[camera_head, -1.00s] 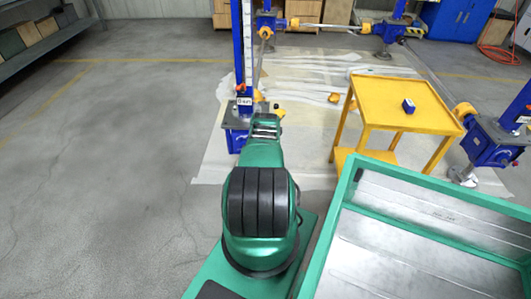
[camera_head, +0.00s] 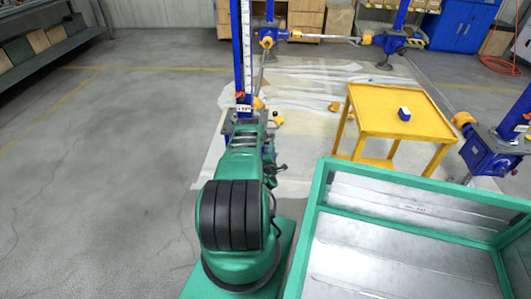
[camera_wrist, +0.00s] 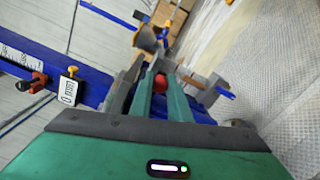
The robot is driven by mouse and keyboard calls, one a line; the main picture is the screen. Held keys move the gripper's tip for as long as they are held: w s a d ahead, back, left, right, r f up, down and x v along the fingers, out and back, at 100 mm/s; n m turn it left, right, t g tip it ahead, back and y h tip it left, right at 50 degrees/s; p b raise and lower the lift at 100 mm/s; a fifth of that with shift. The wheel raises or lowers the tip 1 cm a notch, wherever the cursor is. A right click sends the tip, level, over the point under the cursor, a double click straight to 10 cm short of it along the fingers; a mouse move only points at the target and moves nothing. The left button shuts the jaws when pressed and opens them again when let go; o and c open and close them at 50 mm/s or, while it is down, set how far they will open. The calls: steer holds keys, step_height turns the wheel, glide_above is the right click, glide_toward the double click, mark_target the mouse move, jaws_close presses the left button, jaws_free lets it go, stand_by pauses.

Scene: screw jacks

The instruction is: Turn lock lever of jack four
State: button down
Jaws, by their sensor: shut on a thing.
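The near jack has a blue column (camera_head: 243,55) with a white scale and stands beyond my arm in the head view. My arm covers most of its base, and my gripper is hidden there. In the wrist view, the jack's blue column with its scale (camera_wrist: 22,62) lies at the left, with a red knob (camera_wrist: 37,82) and a small number tag (camera_wrist: 69,86). The two green fingers of my gripper (camera_wrist: 160,84) come together around a small red thing (camera_wrist: 159,80), which looks like the lock lever's end. The lever's shape is mostly hidden by the fingers.
A yellow cart (camera_head: 385,105) with a small blue block (camera_head: 404,114) stands to the right. Another blue jack (camera_head: 492,152) is at the far right. The floor at left is clear.

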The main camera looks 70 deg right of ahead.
steer(key=shift+s+d+r, duration=0.25)
steer(key=shift+d+r, duration=0.1)
steer(key=c, duration=1.7)
jaws_free()
steer(key=shift+o, duration=0.2)
steer(key=shift+w+a+f, duration=0.1)
steer(key=shift+a+f, duration=0.1)
steer(key=v, duration=1)
steer(key=shift+a, duration=0.3)
